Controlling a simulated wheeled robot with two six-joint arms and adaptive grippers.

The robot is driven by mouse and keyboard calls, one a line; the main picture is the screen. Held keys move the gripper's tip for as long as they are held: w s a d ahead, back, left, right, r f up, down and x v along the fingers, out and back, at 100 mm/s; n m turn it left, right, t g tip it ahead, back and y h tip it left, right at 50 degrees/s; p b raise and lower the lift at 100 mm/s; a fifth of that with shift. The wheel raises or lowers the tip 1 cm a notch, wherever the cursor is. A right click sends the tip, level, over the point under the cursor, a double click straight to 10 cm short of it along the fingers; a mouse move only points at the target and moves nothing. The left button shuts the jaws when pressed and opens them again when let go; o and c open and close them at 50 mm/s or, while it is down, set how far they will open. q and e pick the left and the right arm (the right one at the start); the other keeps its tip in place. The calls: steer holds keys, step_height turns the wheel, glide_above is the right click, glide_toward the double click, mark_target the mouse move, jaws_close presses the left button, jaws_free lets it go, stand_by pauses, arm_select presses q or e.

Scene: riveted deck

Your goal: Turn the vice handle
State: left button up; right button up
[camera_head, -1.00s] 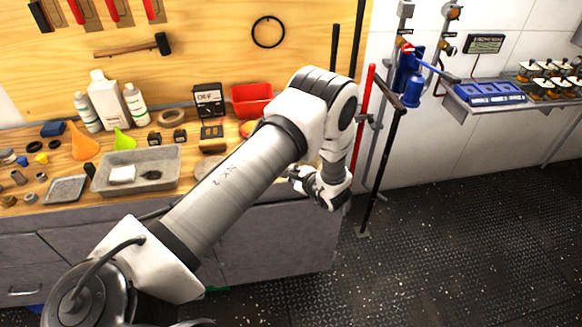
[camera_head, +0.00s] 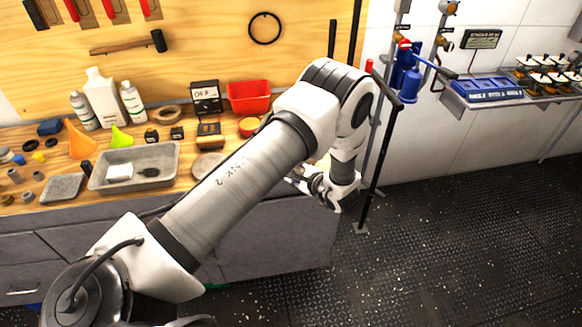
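My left gripper (camera_head: 297,180) hangs at the front right edge of the wooden workbench (camera_head: 30,198), pointing left. Its fingertips are small and partly hidden against the bench edge, so I cannot tell whether they are open or touch anything. My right gripper is not in view.
The bench holds a grey tray (camera_head: 102,184), a red bin (camera_head: 250,97), bottles (camera_head: 103,98) and funnels (camera_head: 81,140). A dark pole (camera_head: 376,175) stands right of my gripper. A blue device (camera_head: 411,85) hangs on the wall. The right floor is clear.

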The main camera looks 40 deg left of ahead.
arm_select(q)
steer(key=v, duration=0.9)
steer(key=shift+d, duration=0.15)
